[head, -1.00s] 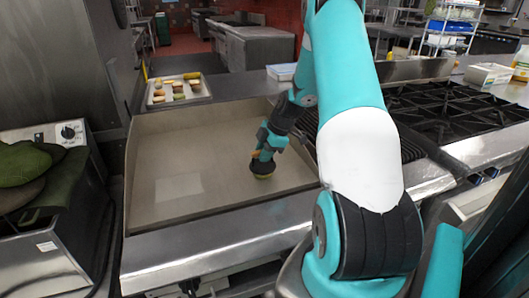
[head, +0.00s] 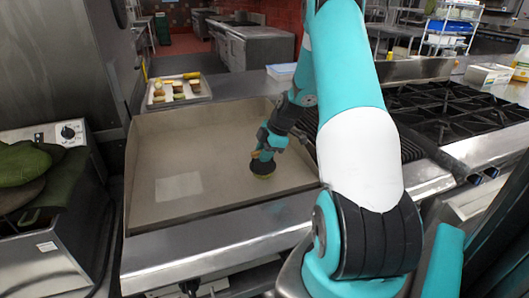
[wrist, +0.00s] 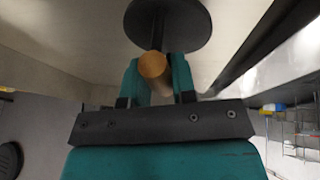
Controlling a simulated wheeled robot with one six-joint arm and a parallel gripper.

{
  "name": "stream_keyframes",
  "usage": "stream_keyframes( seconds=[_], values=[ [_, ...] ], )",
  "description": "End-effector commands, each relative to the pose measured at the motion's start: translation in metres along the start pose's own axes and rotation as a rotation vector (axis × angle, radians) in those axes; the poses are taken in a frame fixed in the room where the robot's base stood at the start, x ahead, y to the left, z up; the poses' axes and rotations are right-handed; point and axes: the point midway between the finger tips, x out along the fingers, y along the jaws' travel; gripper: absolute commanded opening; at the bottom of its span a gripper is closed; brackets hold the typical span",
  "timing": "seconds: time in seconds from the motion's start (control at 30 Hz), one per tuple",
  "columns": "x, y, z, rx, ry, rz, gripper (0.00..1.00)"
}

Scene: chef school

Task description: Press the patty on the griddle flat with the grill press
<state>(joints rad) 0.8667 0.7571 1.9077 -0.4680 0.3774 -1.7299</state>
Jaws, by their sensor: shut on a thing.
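The grill press (head: 263,168) is a dark round disc low over the right part of the griddle (head: 150,150). In the wrist view its black plate (wrist: 190,22) and round wooden handle (wrist: 153,66) show, with the handle between the teal fingers. My gripper (head: 265,152) is shut on this handle; it also shows in the wrist view (wrist: 157,80). A thin yellowish-brown edge shows under the disc in the head view. I cannot tell whether this is the patty, which is otherwise hidden, nor whether the press touches it.
A pale square patch (head: 178,186) lies on the otherwise bare griddle. Raised walls edge the griddle. A tray of food pieces (head: 178,100) stands behind it. A black burner range (head: 450,110) is at right, and a steel appliance (head: 50,230) with green things on top at left.

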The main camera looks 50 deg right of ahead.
Motion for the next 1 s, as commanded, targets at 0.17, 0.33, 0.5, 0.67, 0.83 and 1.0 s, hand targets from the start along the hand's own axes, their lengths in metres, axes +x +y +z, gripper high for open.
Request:
stream_keyframes(
  seconds=[0.17, 0.33, 0.5, 0.67, 0.83, 1.0],
  values=[
    [-0.01, 0.0, -0.004, 0.004, -0.001, -0.007, 0.0],
    [-0.024, 0.005, -0.01, 0.001, 0.0, -0.001, 0.0],
    [-0.036, 0.008, -0.015, 0.0, 0.0, 0.001, 0.0],
    [-0.048, 0.011, -0.019, -0.001, 0.0, 0.001, 0.0],
    [-0.06, 0.014, -0.024, -0.002, 0.0, 0.003, 0.0],
    [-0.071, 0.016, -0.029, -0.001, 0.0, 0.003, 0.0]
  ],
)
